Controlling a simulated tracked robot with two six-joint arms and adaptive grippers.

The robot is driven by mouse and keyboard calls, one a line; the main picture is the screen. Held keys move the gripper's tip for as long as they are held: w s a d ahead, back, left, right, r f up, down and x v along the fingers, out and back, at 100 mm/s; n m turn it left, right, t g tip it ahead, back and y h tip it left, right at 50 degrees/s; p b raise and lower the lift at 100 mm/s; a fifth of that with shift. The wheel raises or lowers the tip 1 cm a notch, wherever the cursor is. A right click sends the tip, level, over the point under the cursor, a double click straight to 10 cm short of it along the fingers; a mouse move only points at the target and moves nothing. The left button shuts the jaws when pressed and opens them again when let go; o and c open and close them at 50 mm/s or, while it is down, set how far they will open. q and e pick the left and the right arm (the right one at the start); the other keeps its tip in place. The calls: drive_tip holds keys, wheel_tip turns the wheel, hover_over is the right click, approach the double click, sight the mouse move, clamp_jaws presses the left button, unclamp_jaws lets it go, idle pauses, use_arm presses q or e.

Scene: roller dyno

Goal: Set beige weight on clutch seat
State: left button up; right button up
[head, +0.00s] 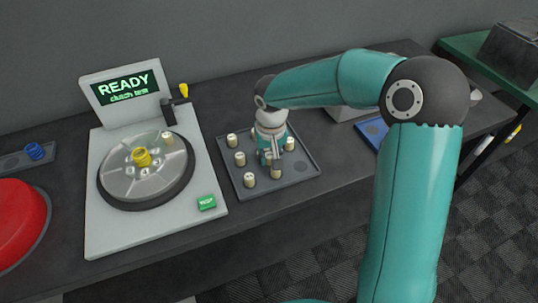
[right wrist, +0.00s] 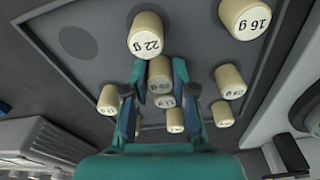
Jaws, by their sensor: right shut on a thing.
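My right gripper (head: 272,158) points down over the grey tray (head: 303,176). In the right wrist view my right gripper (right wrist: 157,80) has its two fingers closed on a beige weight (right wrist: 160,74), whose label I cannot read surely. Other beige weights stand around it, including one marked 22 g (right wrist: 145,36) and one marked 16 g (right wrist: 245,17). The clutch disc (head: 118,180) has a yellow hub (head: 142,157) and seats around it. A beige weight (head: 167,137) sits on its upper right part. My left gripper is not in view.
The clutch stand's screen (head: 124,88) reads READY. A black crank with a yellow knob (head: 183,90) rises behind the disc. A green button (head: 206,202) is at the plate's front right. A red dome (head: 20,220) and blue part (head: 35,151) lie left.

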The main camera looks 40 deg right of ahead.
drive_tip(key=shift+f, duration=0.1)
drive_tip(key=o, duration=0.9)
